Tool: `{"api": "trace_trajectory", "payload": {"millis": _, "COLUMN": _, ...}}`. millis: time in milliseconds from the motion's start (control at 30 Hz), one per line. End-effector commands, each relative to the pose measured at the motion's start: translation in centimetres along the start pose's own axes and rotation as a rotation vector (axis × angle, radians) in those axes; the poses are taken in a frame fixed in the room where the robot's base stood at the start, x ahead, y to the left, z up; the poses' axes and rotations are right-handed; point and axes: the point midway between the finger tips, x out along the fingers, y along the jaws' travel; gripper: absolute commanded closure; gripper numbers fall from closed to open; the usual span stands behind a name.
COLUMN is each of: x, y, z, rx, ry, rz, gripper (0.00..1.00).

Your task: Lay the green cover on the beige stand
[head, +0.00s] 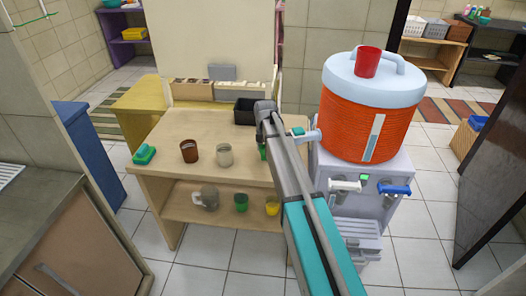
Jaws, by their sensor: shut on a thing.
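A pale wooden table with a lower shelf (163,181) stands in the middle of the head view and appears to be the beige stand. My arm reaches over its right part. My gripper (266,138) is shut, its fingers mostly hidden behind my arm. A small green piece (263,151) shows beside the arm, low at the gripper. It appears to be part of the green cover in my jaws, but its full shape is hidden. I cannot tell whether it touches the tabletop.
A brown cup (190,152), a beige cup (224,155) and a green block-like thing (144,154) stand on the tabletop. A black bin (245,111) stands behind. An orange water cooler (350,118) with a red cup (367,62) on its lid stands close at right.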

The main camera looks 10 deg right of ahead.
Motion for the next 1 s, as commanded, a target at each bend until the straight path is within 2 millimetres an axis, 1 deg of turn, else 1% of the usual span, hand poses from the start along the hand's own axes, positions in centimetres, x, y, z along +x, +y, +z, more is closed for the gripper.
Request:
{"api": "trace_trajectory", "payload": {"millis": 133, "x": 0.43, "y": -0.02, "z": 0.02, "rx": 0.000, "ry": 0.000, "rz": 0.000, "gripper": 0.73}}
{"api": "trace_trajectory", "payload": {"millis": 167, "x": 0.30, "y": -0.02, "z": 0.02, "rx": 0.000, "ry": 0.000, "rz": 0.000, "gripper": 0.29}}
{"api": "trace_trajectory", "payload": {"millis": 300, "x": 0.27, "y": -0.03, "z": 0.04, "rx": 0.001, "ry": 0.000, "rz": 0.000, "gripper": 0.03}}
{"api": "trace_trajectory", "payload": {"millis": 333, "x": 0.27, "y": -0.03, "z": 0.04, "rx": 0.001, "ry": 0.000, "rz": 0.000, "gripper": 0.00}}
{"api": "trace_trajectory", "payload": {"millis": 767, "x": 0.23, "y": -0.06, "z": 0.06, "rx": 0.001, "ry": 0.000, "rz": 0.000, "gripper": 0.00}}
{"api": "trace_trajectory", "payload": {"millis": 1000, "x": -0.44, "y": -0.07, "z": 0.07, "rx": 0.001, "ry": 0.000, "rz": 0.000, "gripper": 0.00}}
